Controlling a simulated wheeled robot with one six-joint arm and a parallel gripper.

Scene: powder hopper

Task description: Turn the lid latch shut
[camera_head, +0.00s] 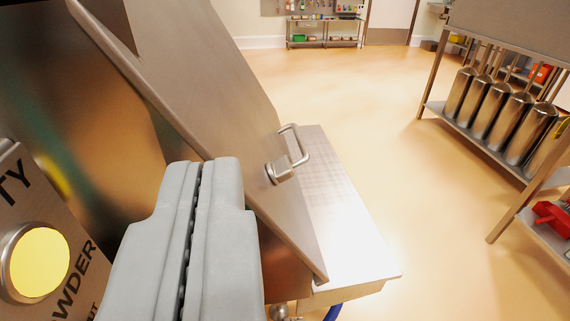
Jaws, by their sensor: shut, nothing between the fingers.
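My gripper (200,172) is at the lower left of the camera_head view, with its two grey fingers shut together and nothing between them. A large metal lid (195,70) stands tilted, running from the upper left down to the lower right. A small block with a bent bar (285,165) is on the lid's right side; I cannot tell whether it is the latch or a handle. My fingertips are to the left of it in the picture and look apart from it. My fingers hide part of the lid's lower edge.
A panel with black lettering and a yellow round disc (38,264) is close at the lower left. A metal shelf (347,235) lies right of the lid. A rack with several steel canisters (484,103) stands at the right. The floor between is clear.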

